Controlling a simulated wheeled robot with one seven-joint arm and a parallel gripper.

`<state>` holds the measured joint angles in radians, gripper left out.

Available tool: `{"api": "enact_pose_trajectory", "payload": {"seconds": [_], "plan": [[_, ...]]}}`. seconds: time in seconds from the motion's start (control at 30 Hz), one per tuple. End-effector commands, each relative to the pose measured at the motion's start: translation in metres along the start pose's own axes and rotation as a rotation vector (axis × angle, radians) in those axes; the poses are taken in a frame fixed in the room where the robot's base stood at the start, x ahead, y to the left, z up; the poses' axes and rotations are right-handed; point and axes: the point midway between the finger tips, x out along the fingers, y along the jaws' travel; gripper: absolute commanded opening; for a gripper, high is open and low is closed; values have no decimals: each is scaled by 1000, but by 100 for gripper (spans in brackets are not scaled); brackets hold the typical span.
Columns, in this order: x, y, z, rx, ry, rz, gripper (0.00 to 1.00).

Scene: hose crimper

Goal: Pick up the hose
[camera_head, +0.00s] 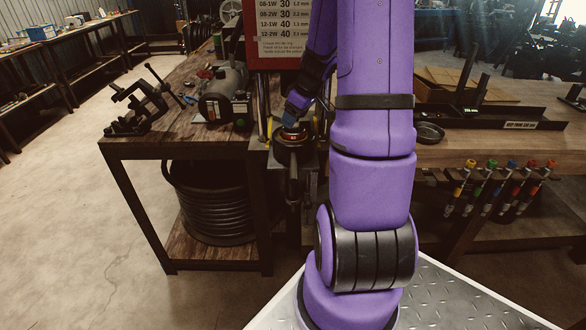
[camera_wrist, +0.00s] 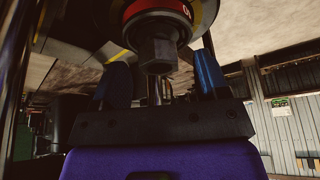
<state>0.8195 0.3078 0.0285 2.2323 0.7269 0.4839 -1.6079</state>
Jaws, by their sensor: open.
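My gripper (camera_head: 291,117) is at the crimper head (camera_head: 293,150) on the near edge of the bench, partly hidden behind my arm. In the wrist view, the two blue fingertips of my gripper (camera_wrist: 160,76) stand apart. A dark metal hex fitting (camera_wrist: 158,52) with a thin shiny stem hangs between them, with a gap on both sides. The fitting sits below a round head with a red band (camera_wrist: 158,8). I cannot tell how much hose is joined to it. A coil of black hose (camera_head: 213,210) lies on the shelf under the bench.
A red-framed size chart (camera_head: 284,25) stands behind the crimper. A black clamp stand (camera_head: 140,105) and a grey motor-like machine (camera_head: 224,95) sit on the left bench. A black dish (camera_head: 429,132) and a rack of coloured-handled tools (camera_head: 500,185) are right. Floor is clear at left.

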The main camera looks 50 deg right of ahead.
Motion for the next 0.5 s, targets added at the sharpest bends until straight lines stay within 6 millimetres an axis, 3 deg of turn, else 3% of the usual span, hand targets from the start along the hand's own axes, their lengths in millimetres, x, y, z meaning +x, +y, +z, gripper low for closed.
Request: {"api": "enact_pose_trajectory", "payload": {"seconds": [0.1,0.37,0.5], "plan": [[9,0,0,2,0,0,68],[10,0,0,1,0,1,68],[10,0,0,1,0,1,36]]}}
